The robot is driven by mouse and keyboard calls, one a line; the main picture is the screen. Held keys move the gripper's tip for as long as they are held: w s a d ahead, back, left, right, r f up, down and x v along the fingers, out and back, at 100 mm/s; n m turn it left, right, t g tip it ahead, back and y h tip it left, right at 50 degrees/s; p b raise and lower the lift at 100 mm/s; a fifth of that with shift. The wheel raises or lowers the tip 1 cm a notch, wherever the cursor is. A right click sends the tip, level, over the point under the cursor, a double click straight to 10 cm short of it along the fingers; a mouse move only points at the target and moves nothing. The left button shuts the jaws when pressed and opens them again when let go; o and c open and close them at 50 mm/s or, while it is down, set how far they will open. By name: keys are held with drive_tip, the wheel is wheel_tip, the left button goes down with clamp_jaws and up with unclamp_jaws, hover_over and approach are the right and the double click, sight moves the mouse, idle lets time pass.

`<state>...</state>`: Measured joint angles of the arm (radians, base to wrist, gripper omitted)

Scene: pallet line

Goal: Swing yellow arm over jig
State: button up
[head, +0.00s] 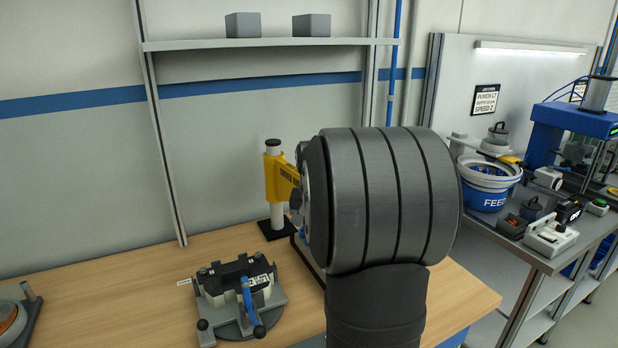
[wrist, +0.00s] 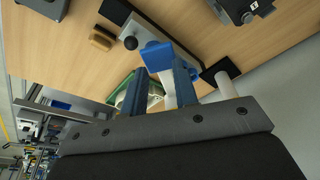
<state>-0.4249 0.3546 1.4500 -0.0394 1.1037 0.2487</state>
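The yellow arm (head: 283,180) is mounted on a white post (head: 277,216) with a black base, and points right toward my wrist. My dark wrist hides its far end. The jig (head: 240,318), grey with a dark block and a blue lever handle, sits on the bench to the front left of the post. In the wrist view the post (wrist: 228,86) shows at the right, and part of the jig (wrist: 240,8) at the top. My gripper (wrist: 158,78) has its two blue fingers apart; I see nothing clamped between them. The yellow arm is not discernible there.
A blue block (wrist: 157,55) and a pale part lie beyond my fingers, with a green-edged item beside them. A shelf (head: 270,43) hangs above.

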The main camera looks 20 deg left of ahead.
drive_tip(key=o, duration=0.4)
drive_tip(key=d+m+g, duration=0.1)
drive_tip(key=d+r+m+y, duration=0.1)
drive_tip(key=d+r+m+g+y, duration=0.1)
drive_tip(key=m, duration=0.1)
drive_tip(key=shift+w+d+g, duration=0.3)
drive_tip(key=shift+w+d, duration=0.1)
drive_tip(key=w+d+m+t+y, duration=0.1)
drive_tip(key=w+d+m+y, duration=0.2)
drive_tip(key=d+m+y, duration=0.5)
drive_tip(key=w+d+m+y, duration=0.4)
drive_tip(key=d+m+y, duration=0.3)
drive_tip(key=d, duration=0.3)
drive_tip(key=a, duration=1.1)
drive_tip(key=w+a, duration=0.1)
drive_tip(key=a, duration=0.5)
drive_tip(key=shift+a+r, duration=0.25)
drive_tip(key=shift+s, duration=0.1)
clamp_jaws()
